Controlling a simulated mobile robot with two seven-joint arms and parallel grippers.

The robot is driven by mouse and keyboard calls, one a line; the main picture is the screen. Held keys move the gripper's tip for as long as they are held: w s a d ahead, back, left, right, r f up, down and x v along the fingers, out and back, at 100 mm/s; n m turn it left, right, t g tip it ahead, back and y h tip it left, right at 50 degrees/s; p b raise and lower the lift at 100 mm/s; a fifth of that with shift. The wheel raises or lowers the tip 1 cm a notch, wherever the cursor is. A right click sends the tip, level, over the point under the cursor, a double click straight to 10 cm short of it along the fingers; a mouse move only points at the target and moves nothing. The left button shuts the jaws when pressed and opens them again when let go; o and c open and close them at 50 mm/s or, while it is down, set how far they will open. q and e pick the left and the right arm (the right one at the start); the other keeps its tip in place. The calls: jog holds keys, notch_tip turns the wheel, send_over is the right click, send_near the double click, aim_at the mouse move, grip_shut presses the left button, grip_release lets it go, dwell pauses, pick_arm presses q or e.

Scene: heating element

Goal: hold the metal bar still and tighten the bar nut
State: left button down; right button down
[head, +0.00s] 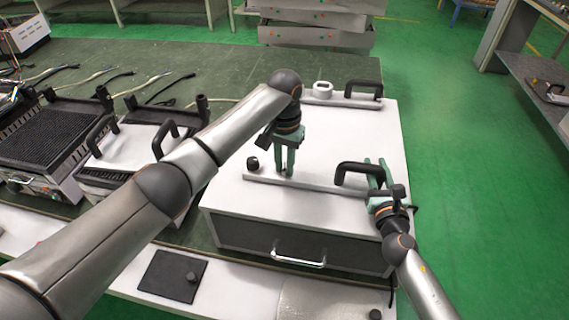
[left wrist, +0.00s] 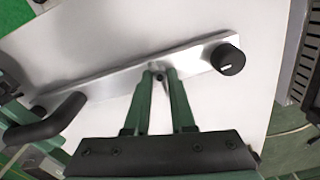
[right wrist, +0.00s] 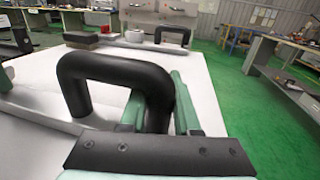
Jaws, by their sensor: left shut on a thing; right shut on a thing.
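The metal bar (head: 318,188) is a flat grey strip along the front of the white box top. It carries a black knob (left wrist: 228,58) at one end and a black handle (head: 356,170) at the other. My left gripper (head: 286,172) points down at the bar between knob and handle, its green fingers shut on the small bar nut (left wrist: 159,77), which the fingertips mostly hide. My right gripper (head: 379,172) is shut on the handle's right leg; the right wrist view shows the black handle (right wrist: 115,68) between the green fingers.
The white box (head: 370,125) has a drawer with a metal handle (head: 298,260) in front. A second bar with a black handle (head: 363,88) and a white round part (head: 323,89) lies at its back. Grill units (head: 50,135) and loose cables stand to the left. A black plate (head: 172,276) lies in front.

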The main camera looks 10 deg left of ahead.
aim_at(284, 171)
pick_arm(q)
jog(key=c, duration=0.8)
grip_release()
jog(key=shift+o, duration=0.2)
jog(key=shift+r, duration=0.1)
notch_tip(284, 171, up, 12)
pick_arm(e)
jog(key=c, duration=0.6)
grip_release()
jog(key=shift+o, duration=0.2)
